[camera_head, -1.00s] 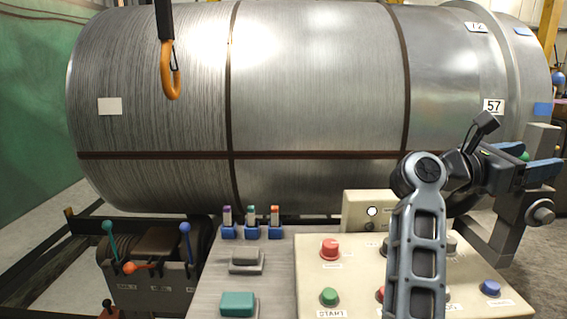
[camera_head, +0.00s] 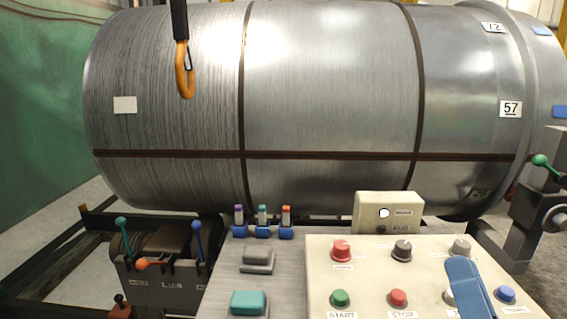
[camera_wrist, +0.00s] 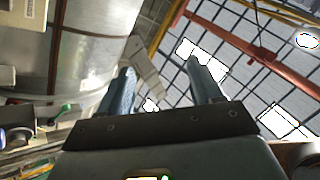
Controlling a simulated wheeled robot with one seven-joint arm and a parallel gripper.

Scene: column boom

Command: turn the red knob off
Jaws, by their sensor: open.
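The red knob (camera_head: 341,250) stands in the back row at the left of the cream control panel (camera_head: 322,278), above a small white label. Its pointer direction is too small to tell. My gripper (camera_wrist: 164,78) shows in the wrist view with its two blue fingers apart and nothing between them. That view looks up toward the roof and does not show the knob. In the head view, a blue part that looks like one of my fingers covers the right front of the panel, to the right of the knob and apart from it.
A dark knob (camera_head: 401,251) and a grey knob (camera_head: 461,247) share the back row. A green START button (camera_head: 340,299), a red STOP button (camera_head: 397,299) and a blue button (camera_head: 505,295) are in front. A hook (camera_head: 185,80) hangs before the large drum (camera_head: 330,90).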

